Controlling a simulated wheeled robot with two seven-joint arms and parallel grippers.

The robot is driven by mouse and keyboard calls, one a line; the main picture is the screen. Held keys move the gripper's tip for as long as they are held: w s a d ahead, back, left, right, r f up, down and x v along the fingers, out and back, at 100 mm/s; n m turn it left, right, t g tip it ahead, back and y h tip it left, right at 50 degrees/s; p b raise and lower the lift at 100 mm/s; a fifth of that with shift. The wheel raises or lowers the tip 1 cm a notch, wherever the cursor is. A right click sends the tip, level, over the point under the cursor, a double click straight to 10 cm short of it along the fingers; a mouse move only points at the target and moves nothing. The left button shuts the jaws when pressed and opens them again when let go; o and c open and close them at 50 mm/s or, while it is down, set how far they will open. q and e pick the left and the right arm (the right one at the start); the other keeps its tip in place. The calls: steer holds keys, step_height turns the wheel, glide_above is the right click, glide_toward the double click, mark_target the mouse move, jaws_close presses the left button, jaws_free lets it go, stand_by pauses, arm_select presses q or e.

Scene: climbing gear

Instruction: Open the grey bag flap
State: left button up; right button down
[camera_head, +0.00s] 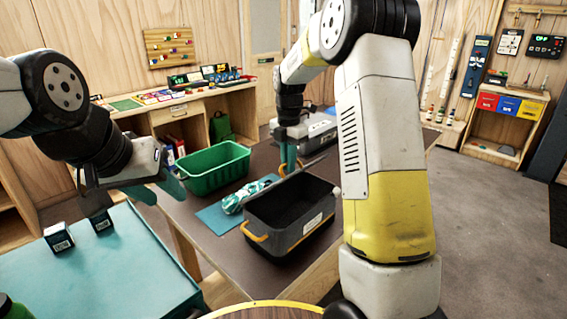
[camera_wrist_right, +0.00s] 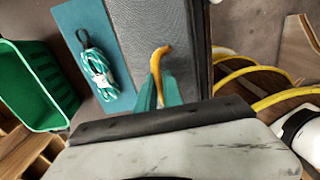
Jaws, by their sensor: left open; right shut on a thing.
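The grey bag (camera_head: 268,229) stands on the brown table, with a dark recessed top and an orange handle (camera_head: 254,232) on its near left side. My right gripper (camera_head: 288,165) is at the bag's far edge. In the right wrist view its teal fingers (camera_wrist_right: 158,96) are shut on a yellow-orange pull tab (camera_wrist_right: 160,58), with a grey textured surface (camera_wrist_right: 155,20) behind it. I cannot tell how far the flap is raised. My left gripper (camera_head: 160,190) is open and empty, left of the bag, above the table's left edge.
A green bin (camera_head: 214,170) and a coiled green-white rope (camera_head: 240,199) on a blue mat (camera_head: 213,217) lie left of the bag. Two small dark boxes (camera_head: 58,238) sit on the teal table (camera_head: 120,265).

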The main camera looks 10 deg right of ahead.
steer(key=shift+w+a, duration=0.1)
steer(key=shift+w+a+r, duration=0.35)
steer(key=shift+w+a, duration=0.4)
steer(key=shift+w, duration=0.1)
steer(key=shift+w+a, duration=0.1)
steer(key=shift+w+a+r, duration=0.1)
steer(key=shift+w+a, duration=0.4)
steer(key=shift+w, duration=0.1)
steer(key=c, duration=0.8)
jaws_free()
steer(key=shift+d+r, duration=0.1)
steer(key=shift+r, duration=0.1)
steer(key=shift+s+d+r, duration=0.2)
steer(key=shift+s+r, duration=0.05)
steer(key=shift+r, duration=0.55)
steer(key=shift+s+d+r, duration=0.2)
steer(key=shift+s+r, duration=0.05)
steer(key=shift+r, duration=0.5)
steer(key=shift+s+d+r, duration=0.2)
steer(key=shift+s+r, duration=0.05)
steer(key=shift+r, duration=0.55)
